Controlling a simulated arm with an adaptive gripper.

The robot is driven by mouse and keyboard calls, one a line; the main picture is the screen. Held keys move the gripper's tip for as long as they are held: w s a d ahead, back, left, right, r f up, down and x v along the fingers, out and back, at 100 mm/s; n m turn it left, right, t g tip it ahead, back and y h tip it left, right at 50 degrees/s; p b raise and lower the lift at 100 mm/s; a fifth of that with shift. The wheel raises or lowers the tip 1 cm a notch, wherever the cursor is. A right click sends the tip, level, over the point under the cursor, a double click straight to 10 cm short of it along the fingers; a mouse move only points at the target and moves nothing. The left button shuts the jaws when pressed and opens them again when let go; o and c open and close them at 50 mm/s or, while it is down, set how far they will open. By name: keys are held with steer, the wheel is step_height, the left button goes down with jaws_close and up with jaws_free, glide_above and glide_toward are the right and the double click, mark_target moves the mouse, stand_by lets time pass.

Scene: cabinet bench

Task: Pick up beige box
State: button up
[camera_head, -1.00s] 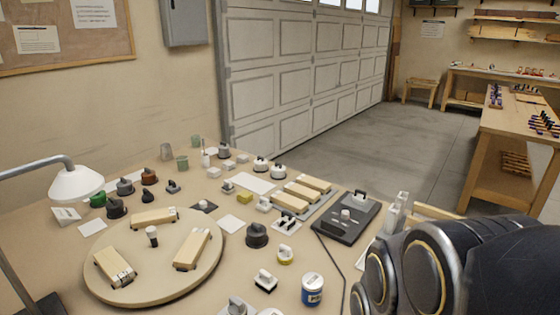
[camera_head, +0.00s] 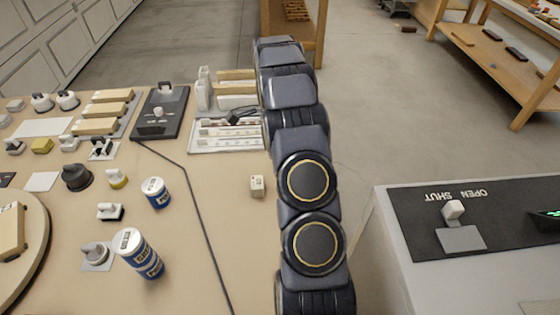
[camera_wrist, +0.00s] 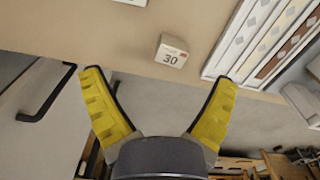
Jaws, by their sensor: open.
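A small beige box (camera_head: 257,186) stands on the table close to its right edge, just left of my arm in the head view. It also shows in the wrist view (camera_wrist: 172,50), upper middle, with a "30" and a small red mark on its face. My gripper (camera_wrist: 160,78) has two yellow-padded fingers spread wide with nothing between them. The box lies beyond the fingertips, apart from them, and roughly between their lines. In the head view the gripper's fingers cannot be made out.
A white tray with coloured strips (camera_head: 228,140) lies beside the box, toward the back. Blue-and-white cans (camera_head: 156,192) and a dark cable (camera_head: 203,220) are to the left. A grey console with a switch (camera_head: 453,209) stands across a gap at the right. Bare tabletop surrounds the box.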

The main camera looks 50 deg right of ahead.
steer(key=d+f+m, duration=0.2)
steer(key=d+f, duration=0.2)
steer(key=shift+s+d+f+m, duration=0.2)
steer(key=shift+s+f+m, duration=0.05)
steer(key=shift+s+m, duration=0.15)
steer(key=shift+f, duration=0.4)
step_height(320, 180, down, 7)
steer(key=shift+w+a+f, duration=0.1)
steer(key=c, duration=1.2)
